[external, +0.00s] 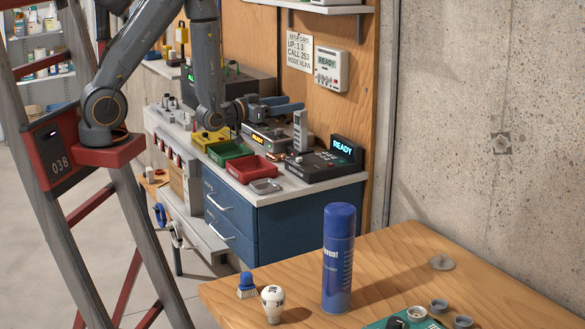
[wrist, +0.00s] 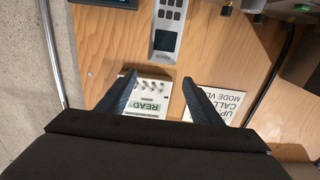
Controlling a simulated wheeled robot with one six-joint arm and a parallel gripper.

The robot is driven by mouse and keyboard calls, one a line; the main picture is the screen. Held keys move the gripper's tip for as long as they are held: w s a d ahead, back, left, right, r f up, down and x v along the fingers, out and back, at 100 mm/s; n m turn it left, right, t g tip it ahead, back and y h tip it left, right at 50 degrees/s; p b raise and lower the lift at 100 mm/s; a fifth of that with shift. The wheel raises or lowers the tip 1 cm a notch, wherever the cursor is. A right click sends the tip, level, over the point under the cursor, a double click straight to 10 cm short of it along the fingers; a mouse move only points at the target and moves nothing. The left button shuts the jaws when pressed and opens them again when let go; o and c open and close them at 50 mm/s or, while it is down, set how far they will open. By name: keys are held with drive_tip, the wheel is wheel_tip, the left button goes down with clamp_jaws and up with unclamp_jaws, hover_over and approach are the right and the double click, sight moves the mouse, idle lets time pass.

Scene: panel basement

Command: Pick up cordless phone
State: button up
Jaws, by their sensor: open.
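The cordless phone (external: 300,131) is a grey upright handset. In the external view it stands among devices on the grey-topped workbench. In the wrist view the phone (wrist: 165,33) shows its keypad and dark screen, just beyond the fingertips and roughly in line with the gap between them. My gripper (external: 298,104) is at about the height of the phone's top in the external view, apart or very near; contact cannot be told. In the wrist view my gripper (wrist: 161,78) has its two dark fingers spread, with nothing held between them.
A black device with a READY display (external: 342,148) stands right of the phone. Red (external: 252,167) and green (external: 230,151) bins sit in front. A wall panel (external: 332,69) and a sign (external: 299,53) hang behind. A wooden table (external: 400,262) with a blue spray can (external: 338,260) is nearer.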

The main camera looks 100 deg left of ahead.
sight(297, 120)
wheel_tip(297, 120, down, 6)
drive_tip(key=b, duration=0.3)
drive_tip(key=p+x, duration=0.1)
drive_tip(key=x, duration=0.3)
drive_tip(key=shift+r+p, duration=0.1)
drive_tip(key=shift+p, duration=0.25)
drive_tip(key=shift+w+a, duration=0.35)
drive_tip(key=shift+w, duration=0.05)
clamp_jaws()
